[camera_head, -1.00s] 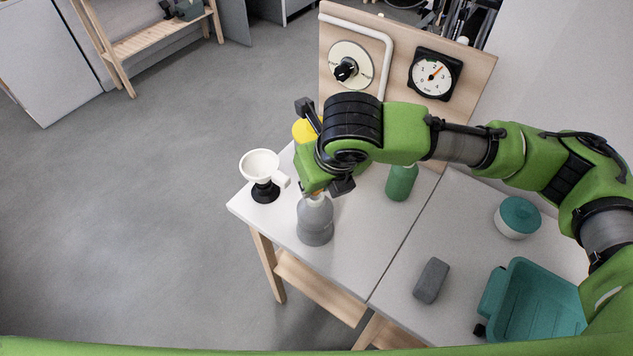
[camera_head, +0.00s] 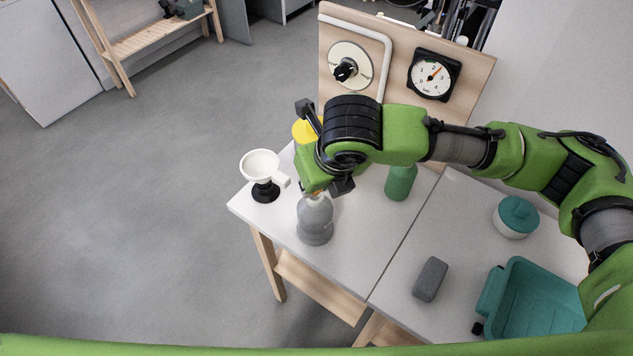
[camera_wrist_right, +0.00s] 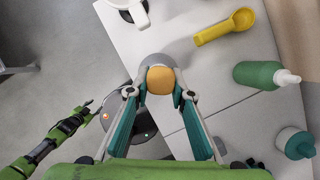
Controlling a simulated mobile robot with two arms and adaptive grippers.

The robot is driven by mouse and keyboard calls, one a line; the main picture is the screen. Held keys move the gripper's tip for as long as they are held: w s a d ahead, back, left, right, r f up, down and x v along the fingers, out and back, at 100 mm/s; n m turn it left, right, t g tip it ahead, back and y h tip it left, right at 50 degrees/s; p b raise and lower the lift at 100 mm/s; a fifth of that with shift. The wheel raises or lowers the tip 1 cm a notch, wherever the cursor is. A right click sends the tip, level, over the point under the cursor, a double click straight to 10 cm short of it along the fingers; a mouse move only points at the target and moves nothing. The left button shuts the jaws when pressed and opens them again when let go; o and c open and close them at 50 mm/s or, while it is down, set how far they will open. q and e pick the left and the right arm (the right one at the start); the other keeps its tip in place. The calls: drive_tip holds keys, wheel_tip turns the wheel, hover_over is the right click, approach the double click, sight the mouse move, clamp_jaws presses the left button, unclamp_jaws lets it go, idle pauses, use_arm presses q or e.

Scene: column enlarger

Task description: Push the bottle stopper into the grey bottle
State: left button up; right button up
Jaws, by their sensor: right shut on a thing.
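The grey bottle (camera_head: 315,222) stands upright on the left table, below my right gripper. My right gripper (camera_wrist_right: 160,94) is shut on the tan bottle stopper (camera_wrist_right: 161,80), with one fingertip on either side of it. The gripper hides the bottle's mouth in the head view, so I cannot tell how deep the stopper sits. My left gripper (camera_wrist_right: 84,112) shows small at the left of the wrist view, away from the bottle; its jaws are unclear.
A white funnel on a black stand (camera_head: 262,170) is left of the bottle. A yellow scoop (camera_wrist_right: 225,27) and a green bottle (camera_head: 400,184) are behind. A grey block (camera_head: 430,280), a lidded jar (camera_head: 517,217) and a teal bin (camera_head: 540,305) are on the right table.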

drive_tip(key=shift+f, duration=0.6)
idle(0.4)
drive_tip(key=shift+r+p, duration=0.6)
drive_tip(key=shift+p, duration=0.1)
idle(0.5)
drive_tip(key=shift+a+p, duration=0.1)
drive_tip(key=shift+p, duration=0.25)
drive_tip(key=shift+f, duration=0.65)
idle(0.5)
drive_tip(key=shift+s+r, duration=0.1)
drive_tip(key=shift+r+p, duration=0.55)
drive_tip(key=shift+p, duration=0.1)
